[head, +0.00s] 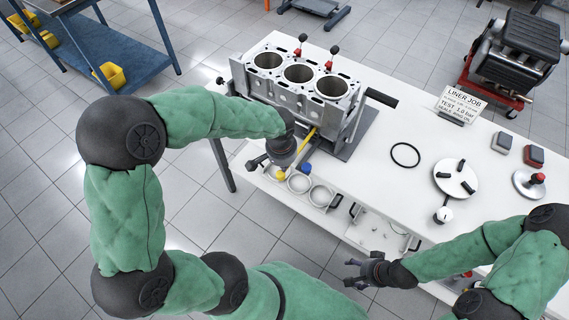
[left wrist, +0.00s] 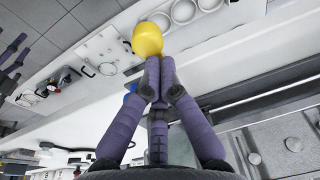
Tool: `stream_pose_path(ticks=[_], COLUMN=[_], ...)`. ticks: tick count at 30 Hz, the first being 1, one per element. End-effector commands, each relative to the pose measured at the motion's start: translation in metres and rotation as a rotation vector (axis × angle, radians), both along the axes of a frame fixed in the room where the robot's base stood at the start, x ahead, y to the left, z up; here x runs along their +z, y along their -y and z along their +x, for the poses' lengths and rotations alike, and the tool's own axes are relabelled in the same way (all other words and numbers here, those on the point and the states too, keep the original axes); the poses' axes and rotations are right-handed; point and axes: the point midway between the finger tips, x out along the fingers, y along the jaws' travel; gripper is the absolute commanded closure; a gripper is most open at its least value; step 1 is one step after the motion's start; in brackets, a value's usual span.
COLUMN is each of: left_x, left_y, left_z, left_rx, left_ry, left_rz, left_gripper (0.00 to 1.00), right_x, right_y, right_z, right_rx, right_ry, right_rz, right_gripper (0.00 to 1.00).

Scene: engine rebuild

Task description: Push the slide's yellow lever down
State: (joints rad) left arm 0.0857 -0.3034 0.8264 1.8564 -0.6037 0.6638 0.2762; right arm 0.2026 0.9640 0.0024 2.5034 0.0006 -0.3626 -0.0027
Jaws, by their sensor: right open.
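The yellow ball knob (head: 280,174) is by the table's near edge, below the engine block (head: 300,85). A yellow bar (head: 309,138) shows beside the block; my left arm's end hides whether it joins the knob. My left gripper (head: 281,160) is over this spot, its fingertips mostly hidden in the head view. In the left wrist view its fingers (left wrist: 158,62) are together with nothing between them, tips right at the yellow knob (left wrist: 147,38); I cannot tell whether they touch. A blue ball (head: 305,168) is just right. My right gripper (head: 352,273) is open and empty before the table.
Round cups (head: 320,195) sit beside the knobs. Two red-topped levers (head: 300,45) stand behind the block. A black ring (head: 405,155), a white disc (head: 455,178) and a sign (head: 462,103) are on the white table. The table's middle is mostly free.

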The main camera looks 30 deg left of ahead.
Motion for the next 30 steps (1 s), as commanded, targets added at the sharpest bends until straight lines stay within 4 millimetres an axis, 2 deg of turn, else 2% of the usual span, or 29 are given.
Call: stream_pose_path(ticks=[1, 6, 19, 25, 30], left_x=[-0.015, -0.028, -0.030, -0.020, 0.005], left_y=[0.001, 0.000, 0.001, 0.001, -0.001], left_z=[-0.004, -0.005, -0.005, -0.002, 0.008], left_rx=[-0.001, -0.001, -0.001, -0.001, -0.001], left_ry=[-0.012, -0.013, -0.013, -0.012, -0.009], left_rz=[0.000, 0.000, -0.001, -0.001, 0.000], left_gripper=[1.00, 1.00, 1.00, 1.00, 1.00], right_x=[-0.010, -0.018, -0.018, -0.011, 0.007], right_y=[0.000, 0.000, 0.000, 0.000, 0.000], right_z=[0.000, 0.000, 0.000, 0.000, 0.000], right_rx=[0.000, 0.000, 0.000, 0.000, 0.000], right_ry=[0.000, 0.000, 0.000, 0.000, 0.000], right_rz=[0.000, 0.000, 0.000, 0.000, 0.000], right_gripper=[0.31, 0.31, 0.31, 0.31, 0.31])
